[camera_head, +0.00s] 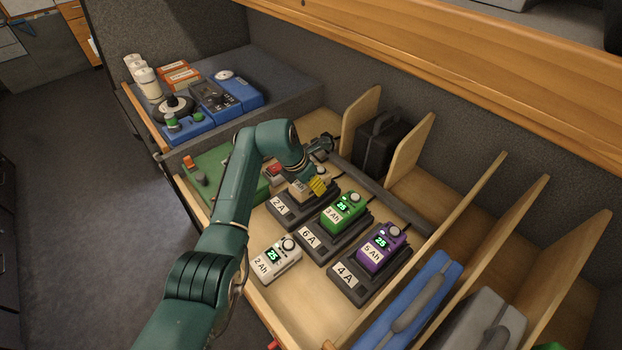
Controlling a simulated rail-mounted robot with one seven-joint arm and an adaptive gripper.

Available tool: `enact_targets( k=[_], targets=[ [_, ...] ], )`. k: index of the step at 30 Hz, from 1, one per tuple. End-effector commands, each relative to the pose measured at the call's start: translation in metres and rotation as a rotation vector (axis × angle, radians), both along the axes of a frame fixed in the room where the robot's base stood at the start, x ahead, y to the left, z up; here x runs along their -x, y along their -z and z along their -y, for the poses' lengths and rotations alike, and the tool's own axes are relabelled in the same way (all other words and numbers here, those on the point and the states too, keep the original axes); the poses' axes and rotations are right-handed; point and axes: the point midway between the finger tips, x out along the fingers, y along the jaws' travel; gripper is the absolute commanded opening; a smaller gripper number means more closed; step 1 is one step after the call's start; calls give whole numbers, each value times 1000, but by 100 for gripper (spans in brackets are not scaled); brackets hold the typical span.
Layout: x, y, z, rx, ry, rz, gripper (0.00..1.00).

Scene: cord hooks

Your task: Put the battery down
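A tan battery (299,190) is at the 2 A charger (285,206), partly hidden by my arm. I cannot tell whether it rests in the charger or is just above it. My gripper (318,186) is at this battery, with yellow finger pads against or just beside its right side. The other finger is hidden, so its grip is unclear. A green 3 Ah battery (345,208) sits on the 6 A charger (322,239). A purple 5 Ah battery (379,244) sits on the 4 A charger (352,277). A white 2 Ah battery (277,260) lies on the wooden surface.
Wooden dividers (408,152) stand to the right, with a black case (377,146) and a blue case (413,300) between them. A green object (211,170) lies left of my arm. Blue devices (231,90) and white bottles (147,83) stand at back left.

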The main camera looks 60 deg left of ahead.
Motion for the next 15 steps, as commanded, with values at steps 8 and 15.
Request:
enact_targets(
  k=[8, 15],
  targets=[
    [-1, -1, -2, -8, 1, 6, 20],
    [-1, 3, -1, -4, 1, 3, 87]
  ],
)
